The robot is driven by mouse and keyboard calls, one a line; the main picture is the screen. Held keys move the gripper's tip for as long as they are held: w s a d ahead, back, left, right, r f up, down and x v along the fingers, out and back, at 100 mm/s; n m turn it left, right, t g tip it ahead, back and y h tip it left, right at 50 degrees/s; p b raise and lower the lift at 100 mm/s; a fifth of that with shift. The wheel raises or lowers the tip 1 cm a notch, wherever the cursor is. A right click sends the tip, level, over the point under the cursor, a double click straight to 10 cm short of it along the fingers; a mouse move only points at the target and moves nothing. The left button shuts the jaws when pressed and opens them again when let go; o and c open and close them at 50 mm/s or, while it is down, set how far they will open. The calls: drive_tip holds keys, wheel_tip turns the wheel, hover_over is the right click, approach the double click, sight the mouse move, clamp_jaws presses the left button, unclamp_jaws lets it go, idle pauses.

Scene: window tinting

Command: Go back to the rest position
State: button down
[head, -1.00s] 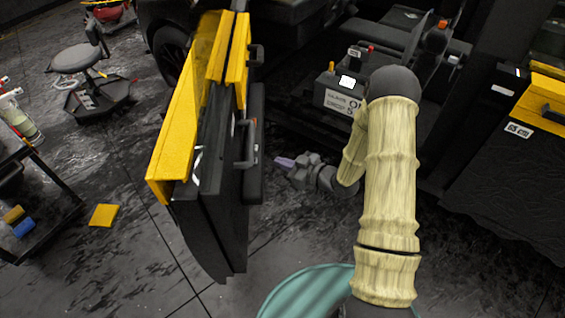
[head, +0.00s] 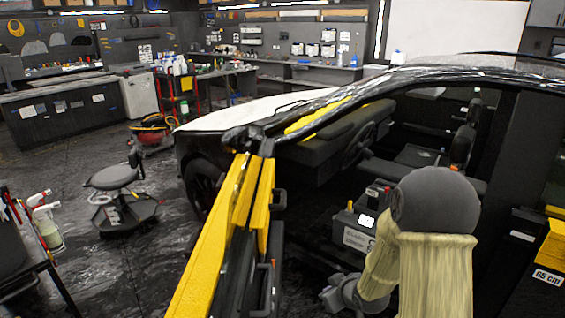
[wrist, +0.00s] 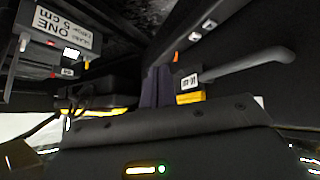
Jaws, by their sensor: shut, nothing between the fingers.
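My gripper (wrist: 156,88) shows in the wrist view as two dark purple fingers side by side, closed together with nothing between them. They rise behind the dark housing with a green light. In the head view my arm, with pale ribbed sleeves and a dark grey joint, is bent at the lower right. Its grey wrist reaches left and down to the bottom of the picture, beside the open car door (head: 212,262). The fingertips cannot be made out there.
The car body (head: 330,92) fills the right and middle, its doorway open before my arm. A labelled box (head: 352,232) sits by the sill. A yellow-topped case (head: 553,255) stands at right. A stool (head: 118,178) and a cart (head: 28,270) are at left, with open floor between.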

drive_tip(key=s+d+r+m+g+h+p, duration=0.2)
drive_tip(key=s+r+m+g+p, duration=0.3)
drive_tip(key=s+r, duration=0.9)
drive_tip(key=s+m+h, duration=0.1)
drive_tip(key=s, duration=0.3)
drive_tip(key=shift+s+r+m, duration=0.25)
drive_tip(key=shift+m, duration=0.05)
drive_tip(key=shift+w+d, duration=0.1)
